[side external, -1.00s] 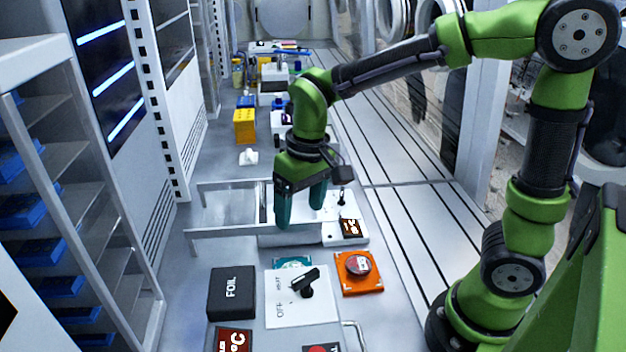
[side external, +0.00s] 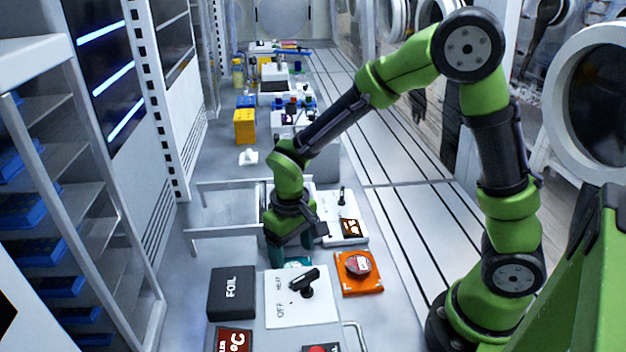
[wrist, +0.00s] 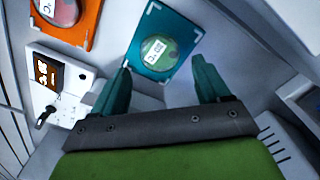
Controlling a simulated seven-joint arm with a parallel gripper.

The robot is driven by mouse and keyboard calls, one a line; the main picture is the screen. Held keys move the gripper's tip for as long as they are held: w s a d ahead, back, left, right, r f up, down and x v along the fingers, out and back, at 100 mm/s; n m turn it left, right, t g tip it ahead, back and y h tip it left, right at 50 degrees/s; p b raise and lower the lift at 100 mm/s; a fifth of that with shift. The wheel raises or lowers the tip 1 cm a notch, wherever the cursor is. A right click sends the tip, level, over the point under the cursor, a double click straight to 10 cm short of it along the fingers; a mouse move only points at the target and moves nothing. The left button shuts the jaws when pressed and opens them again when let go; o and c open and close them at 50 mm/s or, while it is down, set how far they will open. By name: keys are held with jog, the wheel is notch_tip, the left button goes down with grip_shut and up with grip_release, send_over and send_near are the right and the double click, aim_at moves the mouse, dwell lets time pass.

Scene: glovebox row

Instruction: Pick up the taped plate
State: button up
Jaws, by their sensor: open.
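A round green plate (wrist: 163,60) with a white label lies on a square teal holder (wrist: 186,62) in the wrist view. A round red plate (side external: 358,266) with a label sits on an orange holder (side external: 347,288); it also shows in the wrist view (wrist: 62,10). I cannot tell which plate is the taped one. My gripper (wrist: 160,75) is open and empty, its teal fingers pointing down towards the teal holder, one on each side of the green plate in the picture. In the side view my gripper (side external: 288,256) hides most of the teal holder and the green plate.
A white HEAT/OFF panel with a black handle (side external: 304,283) lies in front of my gripper. A black FOIL box (side external: 231,293) is at its left. A metal frame (side external: 225,235) is at the left.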

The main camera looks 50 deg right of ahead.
aim_at(293, 265)
notch_tip(293, 265, down, 5)
jog(key=shift+f, duration=0.1)
jog(key=shift+w, duration=0.1)
jog(key=c, duration=0.8)
